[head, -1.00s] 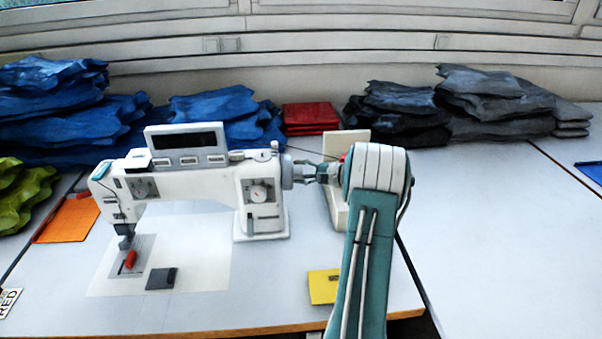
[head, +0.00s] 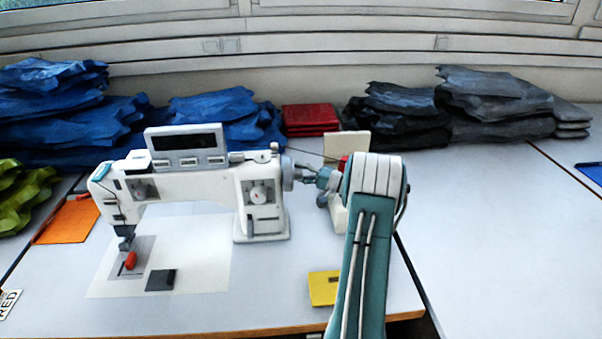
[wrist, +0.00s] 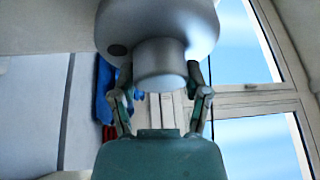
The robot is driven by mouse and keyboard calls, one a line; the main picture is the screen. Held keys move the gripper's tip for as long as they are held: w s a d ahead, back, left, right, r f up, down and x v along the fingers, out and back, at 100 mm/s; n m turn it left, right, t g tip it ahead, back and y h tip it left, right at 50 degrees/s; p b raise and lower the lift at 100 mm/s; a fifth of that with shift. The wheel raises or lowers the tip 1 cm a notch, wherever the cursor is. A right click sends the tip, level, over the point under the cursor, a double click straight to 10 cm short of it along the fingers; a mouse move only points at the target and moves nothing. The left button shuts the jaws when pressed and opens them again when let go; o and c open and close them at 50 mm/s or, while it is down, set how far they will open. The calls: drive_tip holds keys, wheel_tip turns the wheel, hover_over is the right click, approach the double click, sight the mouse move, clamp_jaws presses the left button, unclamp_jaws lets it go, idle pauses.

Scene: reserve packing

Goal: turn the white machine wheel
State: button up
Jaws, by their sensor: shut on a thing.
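The white sewing machine (head: 190,185) stands on the table at the left in the head view. Its wheel (head: 287,173) is at the right end of the machine. In the wrist view the wheel (wrist: 158,62) looks silver-grey, with a round hub towards me. My gripper (head: 300,174) reaches the wheel from the right. In the wrist view my gripper (wrist: 160,80) has one finger on each side of the hub and is shut on it. The exact finger contact is partly hidden behind the hub.
A cream upright block (head: 346,146) stands close behind my wrist. A yellow piece (head: 324,288) lies near the front edge. Blue stacks (head: 215,112), a red stack (head: 310,118) and dark grey stacks (head: 495,105) line the back. The right table (head: 500,240) is mostly clear.

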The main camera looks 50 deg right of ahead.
drive_tip(key=shift+a+f, duration=0.25)
drive_tip(key=shift+f, duration=0.1)
drive_tip(key=o, duration=1.1)
drive_tip(key=shift+o, duration=0.2)
drive_tip(key=shift+a+r, duration=0.1)
drive_tip(key=shift+d, duration=0.2)
drive_tip(key=shift+s+d, duration=0.2)
drive_tip(key=shift+s, duration=0.05)
drive_tip(key=v, duration=1.1)
drive_tip(key=shift+s, duration=0.2)
